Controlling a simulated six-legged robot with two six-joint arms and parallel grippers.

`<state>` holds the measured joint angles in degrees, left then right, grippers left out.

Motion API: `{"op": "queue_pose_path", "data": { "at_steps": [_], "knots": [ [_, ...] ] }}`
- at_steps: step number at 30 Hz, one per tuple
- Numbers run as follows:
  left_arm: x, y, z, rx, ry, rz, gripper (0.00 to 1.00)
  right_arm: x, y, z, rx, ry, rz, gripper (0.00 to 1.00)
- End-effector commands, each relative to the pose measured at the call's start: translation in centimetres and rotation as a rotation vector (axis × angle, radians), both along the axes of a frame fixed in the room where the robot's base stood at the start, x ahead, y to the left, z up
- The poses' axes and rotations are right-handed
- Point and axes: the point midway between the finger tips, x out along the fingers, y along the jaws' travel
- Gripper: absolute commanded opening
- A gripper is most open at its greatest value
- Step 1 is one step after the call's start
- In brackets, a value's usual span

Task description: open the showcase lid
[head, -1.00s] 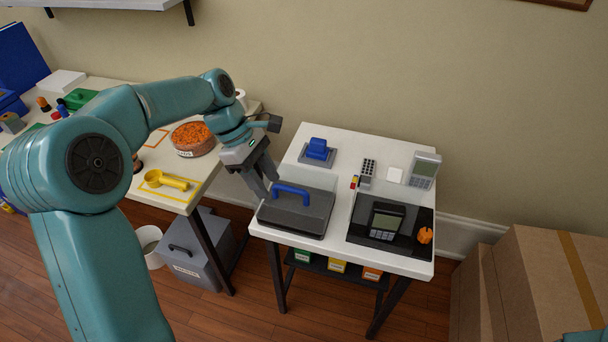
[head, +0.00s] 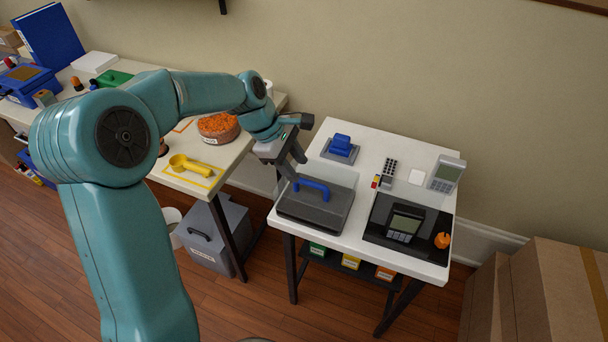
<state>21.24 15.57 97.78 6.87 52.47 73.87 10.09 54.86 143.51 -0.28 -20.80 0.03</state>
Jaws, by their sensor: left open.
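The showcase is a dark grey, flat box (head: 325,215) at the front left of the small white table. A blue bar handle (head: 316,187) stands on its lid, and the lid looks closed. A pale, see-through-looking area (head: 335,176) lies at its back edge. My left gripper (head: 293,169) is open and empty. Its grey fingers point down at the left end of the handle, very close to it; I cannot tell whether they touch. My right gripper is out of view.
Right of the showcase, a black tray (head: 378,222) holds a dark handheld (head: 405,222) and an orange knob (head: 442,240). Behind are a blue block on a grey plate (head: 341,148), a remote (head: 389,168) and a grey handheld (head: 446,174). Cardboard boxes (head: 555,290) stand right.

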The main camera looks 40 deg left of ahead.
Motion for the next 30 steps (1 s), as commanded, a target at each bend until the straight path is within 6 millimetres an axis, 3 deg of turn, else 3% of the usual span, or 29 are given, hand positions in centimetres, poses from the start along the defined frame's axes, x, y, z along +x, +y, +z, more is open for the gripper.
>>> {"op": "queue_pose_path", "data": {
  "at_steps": [3,9,19,20,23,30],
  "knots": [
    [0.7,-0.9,-2.1,-0.001,0.004,-0.004,0.42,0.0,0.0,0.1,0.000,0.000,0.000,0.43],
    [1.4,-1.6,-4.1,-0.001,0.001,-0.003,0.42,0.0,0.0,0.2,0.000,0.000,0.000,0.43],
    [1.5,-1.7,-4.5,0.001,-0.001,-0.002,0.42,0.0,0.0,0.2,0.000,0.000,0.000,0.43],
    [1.5,-1.7,-4.5,0.001,-0.001,-0.002,0.36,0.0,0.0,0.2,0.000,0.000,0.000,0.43],
    [1.5,-1.7,-4.5,0.001,-0.001,-0.002,0.03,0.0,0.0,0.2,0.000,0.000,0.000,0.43],
    [1.5,-1.7,-4.4,0.000,0.000,-0.001,0.00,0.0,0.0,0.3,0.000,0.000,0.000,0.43]
  ]
}}
